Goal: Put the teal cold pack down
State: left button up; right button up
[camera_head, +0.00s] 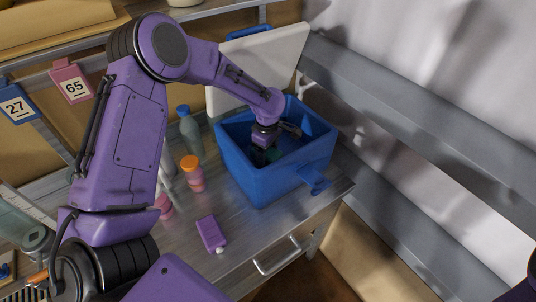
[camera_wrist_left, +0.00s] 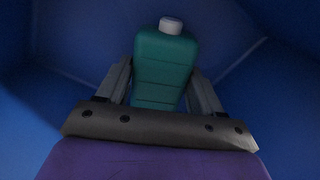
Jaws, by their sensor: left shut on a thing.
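The teal cold pack (camera_wrist_left: 163,68) with a pale cap shows in the left wrist view, between the two fingers of my left gripper (camera_wrist_left: 161,85). The gripper is shut on it. In the head view my left gripper (camera_head: 270,152) reaches down inside a blue cooler box (camera_head: 262,180), and only a small dark teal part of the pack shows there. Blue walls surround the pack in the wrist view. I cannot tell whether the pack touches the cooler's floor. My right gripper is not in view.
A white lid (camera_head: 258,65) stands open behind the cooler. A purple pack (camera_head: 211,234) lies on the metal table (camera_head: 185,240). A bottle with an orange cap (camera_head: 192,173) and a grey-green bottle (camera_head: 190,133) stand left of the cooler. A grey rail runs along the right wall.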

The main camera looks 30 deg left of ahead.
aim_at(268, 151)
pick_arm(q)
notch_tip(268, 151, down, 2)
jog(key=shift+w+f, duration=0.1)
jog(key=shift+f, duration=0.1)
jog(key=o, duration=1.2)
jog(key=shift+f, duration=0.1)
notch_tip(268, 151, up, 12)
jog(key=shift+r+b, duration=0.15)
jog(key=shift+b, duration=0.25)
jog(key=shift+d, duration=0.1)
